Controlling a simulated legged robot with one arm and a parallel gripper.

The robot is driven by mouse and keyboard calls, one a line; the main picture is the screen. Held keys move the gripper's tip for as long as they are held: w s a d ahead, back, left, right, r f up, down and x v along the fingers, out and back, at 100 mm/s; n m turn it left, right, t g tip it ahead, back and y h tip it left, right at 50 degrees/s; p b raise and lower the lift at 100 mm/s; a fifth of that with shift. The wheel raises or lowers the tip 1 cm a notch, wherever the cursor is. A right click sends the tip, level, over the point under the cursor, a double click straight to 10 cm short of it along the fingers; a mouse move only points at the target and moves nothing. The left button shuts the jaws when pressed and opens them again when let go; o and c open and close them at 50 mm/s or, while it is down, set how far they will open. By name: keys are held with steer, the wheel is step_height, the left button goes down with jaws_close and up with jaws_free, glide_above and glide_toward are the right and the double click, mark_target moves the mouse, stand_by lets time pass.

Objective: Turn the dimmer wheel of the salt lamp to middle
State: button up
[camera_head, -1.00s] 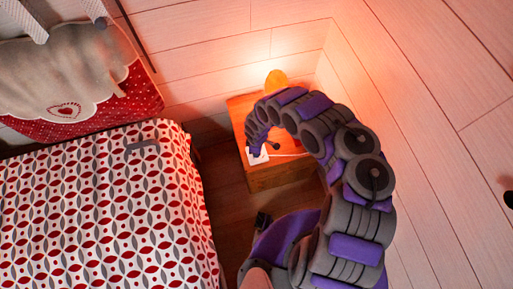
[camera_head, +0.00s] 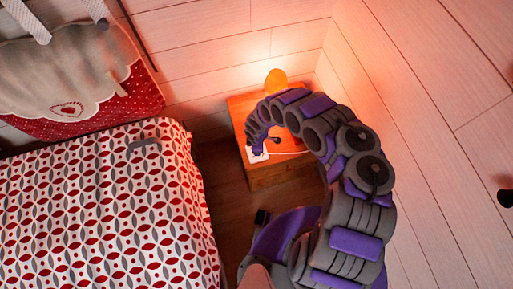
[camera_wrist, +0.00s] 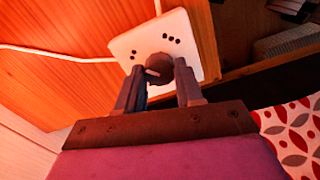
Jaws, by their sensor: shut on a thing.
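The salt lamp (camera_head: 276,80) glows orange at the back of the wooden nightstand (camera_head: 268,176). The white dimmer box (camera_head: 258,156) lies at the nightstand's front left edge, with a white cord running from it. In the wrist view, the box (camera_wrist: 190,28) has groups of small dark dots and a round dark dimmer wheel (camera_wrist: 160,67) with a pale mark pointing to the left. My gripper (camera_wrist: 158,80) is shut on the wheel, one finger on each side. The fingers hide part of the wheel's lower edge.
The bed (camera_head: 95,215) with a red, white and grey patterned cover stands left of the nightstand. Board walls close in behind and to the right. A narrow strip of wooden floor (camera_head: 225,190) lies between bed and nightstand.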

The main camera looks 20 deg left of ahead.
steer(key=o, duration=1)
steer(key=shift+w+d, duration=0.1)
steer(key=shift+o, duration=0.2)
step_height(320, 180, up, 17)
steer(key=p, duration=0.9)
steer(key=shift+r, duration=0.15)
